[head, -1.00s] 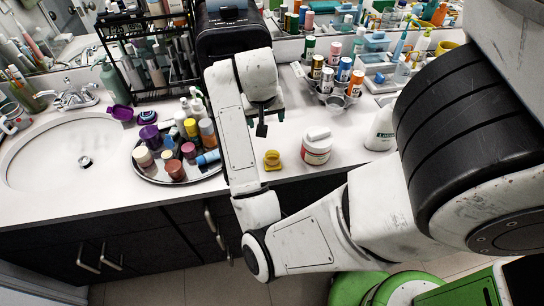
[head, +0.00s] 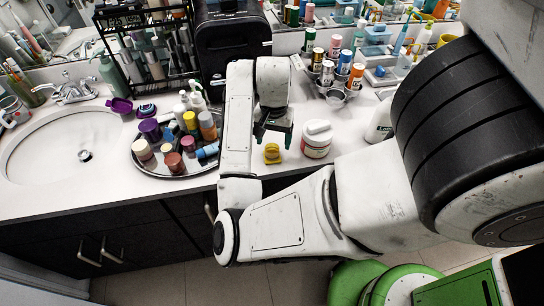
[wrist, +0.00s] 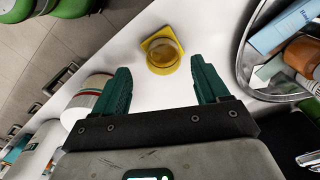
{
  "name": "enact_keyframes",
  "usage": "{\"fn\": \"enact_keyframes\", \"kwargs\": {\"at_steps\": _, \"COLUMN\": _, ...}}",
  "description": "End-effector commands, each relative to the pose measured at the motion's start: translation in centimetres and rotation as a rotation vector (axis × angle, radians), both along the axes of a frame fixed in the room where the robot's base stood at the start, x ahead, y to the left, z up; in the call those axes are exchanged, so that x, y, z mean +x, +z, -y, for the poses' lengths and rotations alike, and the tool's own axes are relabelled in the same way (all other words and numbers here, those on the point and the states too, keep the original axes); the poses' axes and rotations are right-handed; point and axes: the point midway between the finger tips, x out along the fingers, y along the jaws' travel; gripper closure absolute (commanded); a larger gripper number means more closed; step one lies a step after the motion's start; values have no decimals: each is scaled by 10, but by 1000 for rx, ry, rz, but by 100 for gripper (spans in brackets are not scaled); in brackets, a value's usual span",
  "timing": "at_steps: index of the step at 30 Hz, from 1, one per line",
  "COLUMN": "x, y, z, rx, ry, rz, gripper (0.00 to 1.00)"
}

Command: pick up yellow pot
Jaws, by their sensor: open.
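The yellow pot (head: 272,153) is small and stands on the white counter near its front edge. In the wrist view the yellow pot (wrist: 161,54) shows from above, with a round rim and a squarish base or lid at one side. My gripper (head: 272,138) is above and just behind the pot in the head view. In the wrist view my gripper (wrist: 160,85) has its green fingers spread wide and empty. The pot lies beyond the fingertips, roughly centred between them and not touching either.
A white jar (head: 317,138) stands close to the right of the pot. A round tray (head: 150,168) with several bottles lies to the left. A black case (head: 232,40) stands behind. Bare white counter (head: 250,185) surrounds the pot; its front edge is close.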

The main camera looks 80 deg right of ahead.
Motion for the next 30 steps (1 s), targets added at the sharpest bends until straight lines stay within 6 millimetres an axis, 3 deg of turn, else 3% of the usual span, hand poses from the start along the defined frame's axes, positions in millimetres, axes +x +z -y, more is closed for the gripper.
{"fn": "enact_keyframes", "kwargs": {"at_steps": 6, "x": 3, "y": -34, "z": 2, "rx": -1, "ry": 3, "rz": -5, "gripper": 26}}
{"fn": "enact_keyframes", "kwargs": {"at_steps": 12, "x": 5, "y": -47, "z": 2, "rx": 1, "ry": 2, "rz": -1, "gripper": 26}}
{"fn": "enact_keyframes", "kwargs": {"at_steps": 19, "x": 5, "y": -49, "z": 2, "rx": 1, "ry": 1, "rz": 0, "gripper": 26}}
{"fn": "enact_keyframes", "kwargs": {"at_steps": 30, "x": 5, "y": -49, "z": 2, "rx": 0, "ry": 1, "rz": 0, "gripper": 60}}
